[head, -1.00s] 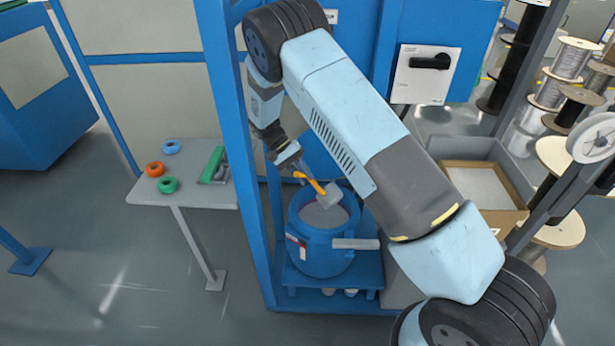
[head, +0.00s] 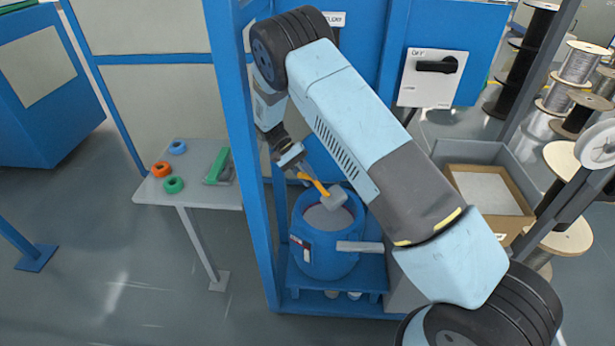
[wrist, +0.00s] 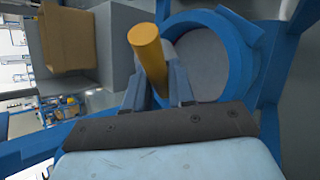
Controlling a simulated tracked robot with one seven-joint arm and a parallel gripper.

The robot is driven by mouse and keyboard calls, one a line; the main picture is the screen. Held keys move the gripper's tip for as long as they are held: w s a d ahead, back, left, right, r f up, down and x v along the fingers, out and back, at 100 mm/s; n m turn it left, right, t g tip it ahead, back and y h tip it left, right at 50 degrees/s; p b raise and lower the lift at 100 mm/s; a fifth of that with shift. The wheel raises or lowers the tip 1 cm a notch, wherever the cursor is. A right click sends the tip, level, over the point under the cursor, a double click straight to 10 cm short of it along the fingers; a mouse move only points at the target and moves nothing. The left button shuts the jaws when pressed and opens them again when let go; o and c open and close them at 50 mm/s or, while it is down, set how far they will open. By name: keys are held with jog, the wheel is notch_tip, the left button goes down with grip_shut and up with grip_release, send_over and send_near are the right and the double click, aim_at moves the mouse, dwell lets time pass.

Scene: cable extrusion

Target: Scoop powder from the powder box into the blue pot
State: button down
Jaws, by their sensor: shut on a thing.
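My gripper (head: 301,172) is shut on the yellow handle of a scoop (head: 318,185). The scoop's grey head (head: 334,198) is over the mouth of the blue pot (head: 323,258); I cannot tell whether it touches the contents or holds powder. The pot is open at the top, with grey material inside. In the wrist view the yellow handle (wrist: 147,52) stands between my fingers, with the pot's rim (wrist: 249,85) just beyond; the scoop's head is hidden there. The powder box (head: 520,208) is a brown carton with pale grey powder (head: 487,190), at the right behind my arm.
The pot stands on a blue shelf (head: 300,290) inside a blue frame, whose upright (head: 238,130) is close to my gripper. A side table (head: 200,196) at the left holds several tape rolls and a green-handled tool. Wire spools (head: 560,240) stand at the right.

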jog(key=shift+r+t+y, duration=0.55)
jog(key=shift+t+y, duration=0.05)
jog(key=shift+t, duration=0.1)
notch_tip(320, 180, up, 2)
jog(key=t+y, duration=0.3)
jog(key=shift+m+t+y, duration=0.4)
jog(key=r+t+y, duration=0.1)
jog(key=t+y, duration=0.1)
jog(key=t, duration=0.1)
jog(key=shift+r+y, duration=0.4)
jog(key=shift+r+m+t+y, duration=0.4)
jog(key=shift+r+t+y, duration=0.2)
jog(key=shift+t+y, duration=0.4)
